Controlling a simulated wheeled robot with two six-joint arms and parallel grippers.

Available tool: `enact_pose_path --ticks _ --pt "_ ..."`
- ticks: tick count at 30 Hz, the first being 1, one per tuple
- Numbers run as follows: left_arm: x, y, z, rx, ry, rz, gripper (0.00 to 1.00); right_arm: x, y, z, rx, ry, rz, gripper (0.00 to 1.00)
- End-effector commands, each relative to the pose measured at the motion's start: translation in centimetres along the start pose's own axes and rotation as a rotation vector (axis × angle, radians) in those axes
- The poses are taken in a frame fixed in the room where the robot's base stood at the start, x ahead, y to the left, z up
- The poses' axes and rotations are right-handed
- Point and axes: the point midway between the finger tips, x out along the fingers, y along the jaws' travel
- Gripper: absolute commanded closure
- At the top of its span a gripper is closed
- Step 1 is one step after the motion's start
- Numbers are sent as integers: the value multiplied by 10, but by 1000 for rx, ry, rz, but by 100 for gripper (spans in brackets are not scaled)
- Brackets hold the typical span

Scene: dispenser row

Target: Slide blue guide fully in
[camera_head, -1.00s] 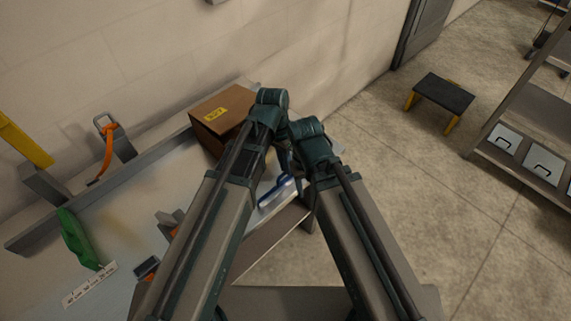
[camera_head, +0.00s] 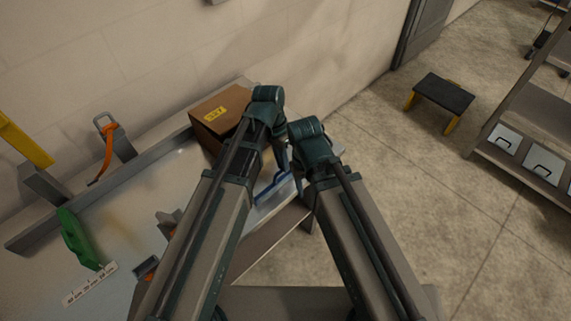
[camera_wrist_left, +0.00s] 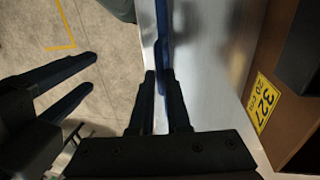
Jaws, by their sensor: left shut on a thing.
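The blue guide (camera_head: 272,189) lies along the light strip at the table's right edge, partly hidden by my arms. In the left wrist view, the blue guide (camera_wrist_left: 163,35) runs as a narrow bar along the edge of the pale surface. My left gripper (camera_wrist_left: 160,78) is shut on it, with one dark finger on each side. My right gripper (camera_wrist_left: 93,72) is at the left of that view, apart from the guide; its two fingers are spread with nothing between them.
A brown box (camera_head: 215,117) with a yellow label stands beyond my left wrist, close to the guide in the wrist view. A green piece (camera_head: 76,240) and an orange strap (camera_head: 106,152) are at the left. Floor lies right of the table edge.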

Motion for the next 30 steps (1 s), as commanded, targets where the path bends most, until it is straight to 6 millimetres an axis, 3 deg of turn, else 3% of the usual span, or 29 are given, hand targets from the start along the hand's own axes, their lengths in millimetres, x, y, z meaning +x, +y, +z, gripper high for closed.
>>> enact_pose_path --ticks 3,9,20,21,25,30 --pt "-7 -34 -3 -7 1 -3 100 0 0 0 0 0 0 50" --pt "-14 -67 -2 -4 1 -3 100 0 0 0 0 0 0 50" --pt "-14 -71 0 -1 1 -3 100 0 0 0 0 0 0 50" --pt "-14 -71 0 -1 1 -3 82 0 0 0 0 0 0 50" --pt "-14 -70 0 -1 0 -2 58 0 0 0 0 0 0 50" --pt "-14 -70 0 -1 0 -2 55 0 0 0 0 0 0 50"
